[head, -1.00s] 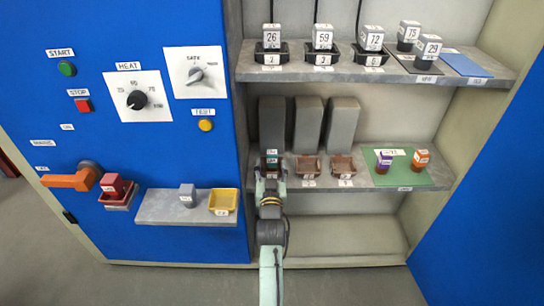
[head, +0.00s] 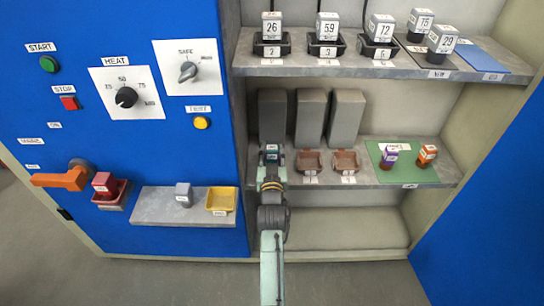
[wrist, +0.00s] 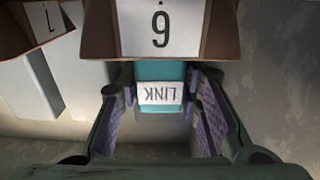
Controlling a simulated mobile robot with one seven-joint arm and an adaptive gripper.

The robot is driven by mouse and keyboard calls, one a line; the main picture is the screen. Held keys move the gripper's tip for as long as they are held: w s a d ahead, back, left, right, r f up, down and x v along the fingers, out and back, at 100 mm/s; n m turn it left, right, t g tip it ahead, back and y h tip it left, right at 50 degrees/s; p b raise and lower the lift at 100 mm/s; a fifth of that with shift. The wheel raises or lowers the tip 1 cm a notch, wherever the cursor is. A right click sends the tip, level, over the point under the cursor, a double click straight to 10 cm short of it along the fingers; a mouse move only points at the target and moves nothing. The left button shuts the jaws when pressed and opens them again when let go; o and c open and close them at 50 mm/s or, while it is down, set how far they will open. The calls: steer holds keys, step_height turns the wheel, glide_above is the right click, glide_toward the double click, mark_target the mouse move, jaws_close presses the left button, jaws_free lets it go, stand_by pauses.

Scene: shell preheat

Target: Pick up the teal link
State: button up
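The teal link (wrist: 162,71) carries a white LINK label, upside down in the wrist view. It is at the brown bin (wrist: 162,48), whose label also reads inverted, like a 6 or 9. In the head view the link (head: 271,157) is at the left end of the middle shelf, partly covered by my gripper. My gripper (wrist: 162,88) has one finger on each side of the link, with the purple inner pads showing. The fingertips are very close to its sides. I cannot tell whether they touch it.
Two more brown bins (head: 309,161) (head: 345,161) stand to the right on the middle shelf (head: 330,177). Grey blocks (head: 311,118) rise behind them. A green mat (head: 416,172) holds a purple and an orange piece. The upper shelf (head: 340,65) overhangs. The blue panel is at left.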

jaws_close()
steer(key=shift+r, duration=0.15)
